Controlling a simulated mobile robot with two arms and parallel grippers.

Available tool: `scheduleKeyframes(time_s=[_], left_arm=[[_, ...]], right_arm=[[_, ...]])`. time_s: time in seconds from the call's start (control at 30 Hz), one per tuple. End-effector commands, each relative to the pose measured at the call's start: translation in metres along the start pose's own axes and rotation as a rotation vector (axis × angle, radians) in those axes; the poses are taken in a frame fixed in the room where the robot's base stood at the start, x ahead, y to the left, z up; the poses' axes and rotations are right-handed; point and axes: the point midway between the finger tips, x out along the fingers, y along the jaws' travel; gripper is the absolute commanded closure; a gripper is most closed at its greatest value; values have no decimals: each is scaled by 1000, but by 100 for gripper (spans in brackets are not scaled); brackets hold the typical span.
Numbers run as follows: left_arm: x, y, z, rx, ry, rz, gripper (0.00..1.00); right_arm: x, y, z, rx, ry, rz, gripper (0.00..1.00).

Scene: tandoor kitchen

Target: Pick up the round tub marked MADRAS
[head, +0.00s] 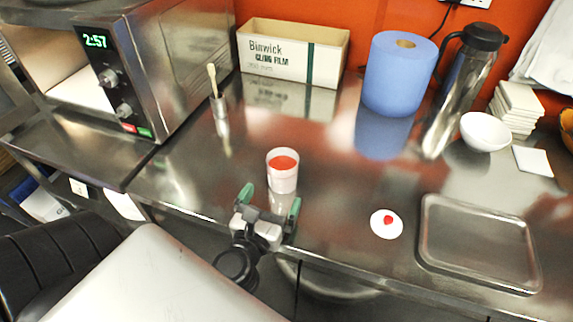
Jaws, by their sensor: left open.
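A round white tub (283,182) with red contents stands open and upright near the front edge of the steel counter. No MADRAS lettering can be read on it from here. My left gripper (270,200) is open and empty, with its green-tipped fingers just in front of the tub, towards the counter's front edge. The fingers do not appear to be around the tub. My right gripper is not in view.
A white disc with a red spot (386,224) and a shallow metal tray (482,285) lie to the right. Behind are a cling film box (290,55), blue paper roll (392,80), steel flask (462,85) and white bowl (485,133). A microwave (180,70) stands left.

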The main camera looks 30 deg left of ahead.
Motion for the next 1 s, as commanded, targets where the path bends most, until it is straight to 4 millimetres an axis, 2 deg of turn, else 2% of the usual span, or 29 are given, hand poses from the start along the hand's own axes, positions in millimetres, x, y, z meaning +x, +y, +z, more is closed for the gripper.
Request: scheduleKeyframes(time_s=[0.1, 0.27, 0.43, 0.7, 1.0], left_arm=[[22, 0, 4, 3, -4, 1, 0], [39, 1, 3, 2, -2, 0, 0], [53, 3, 5, 4, -3, 1, 0], [90, 7, 7, 3, -1, 0, 0], [94, 7, 5, 2, 1, 0, 0]], right_arm=[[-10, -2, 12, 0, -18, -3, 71], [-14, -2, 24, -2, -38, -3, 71], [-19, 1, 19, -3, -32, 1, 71], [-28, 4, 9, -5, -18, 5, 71], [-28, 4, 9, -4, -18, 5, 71]])
